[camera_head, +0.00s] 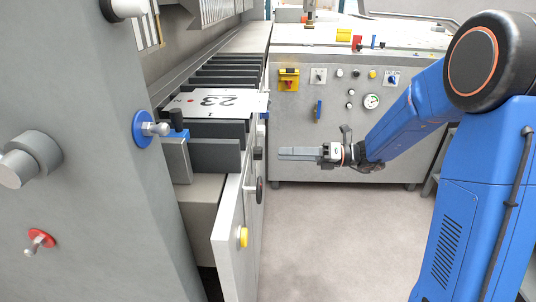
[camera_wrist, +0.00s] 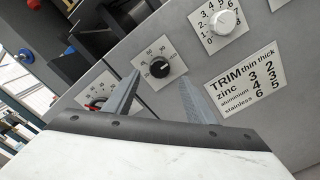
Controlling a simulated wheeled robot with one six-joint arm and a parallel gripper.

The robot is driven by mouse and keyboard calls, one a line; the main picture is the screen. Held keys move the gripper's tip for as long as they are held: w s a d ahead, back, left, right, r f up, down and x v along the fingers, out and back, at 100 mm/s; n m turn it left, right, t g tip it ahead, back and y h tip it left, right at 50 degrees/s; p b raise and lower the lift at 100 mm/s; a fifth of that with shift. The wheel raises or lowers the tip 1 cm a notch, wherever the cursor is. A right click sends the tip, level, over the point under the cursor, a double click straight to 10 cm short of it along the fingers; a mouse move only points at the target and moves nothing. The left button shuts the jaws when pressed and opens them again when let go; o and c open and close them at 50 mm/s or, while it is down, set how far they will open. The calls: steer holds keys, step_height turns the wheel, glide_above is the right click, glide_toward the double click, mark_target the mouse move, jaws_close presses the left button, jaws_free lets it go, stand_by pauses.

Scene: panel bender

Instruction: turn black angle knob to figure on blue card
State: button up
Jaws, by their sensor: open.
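The black knob (camera_wrist: 160,68) sits on a square white dial plate with figures around it, in the middle of the wrist view. A pale mark shows on the knob, but I cannot tell for sure which figure it points at. My gripper (camera_wrist: 160,77) is open and empty, with one finger to the left of the knob and one to the right in the picture. The knob appears beyond the fingertips, not between them. In the head view my gripper (camera_head: 284,153) is in front of the machine's panel side, pointing left. I cannot make out a blue card in either view.
A white knob (camera_wrist: 222,20) with a numbered dial is at the upper right of the wrist view. A red-marked dial (camera_wrist: 97,101) is partly behind the left finger. A white TRIM card (camera_wrist: 245,78) lies right. Open floor (camera_head: 335,225) shows below my arm.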

mark_target(258, 153)
steer(key=a, duration=0.6)
steer(key=shift+a, duration=0.15)
steer(key=shift+w, duration=0.1)
steer(key=c, duration=1)
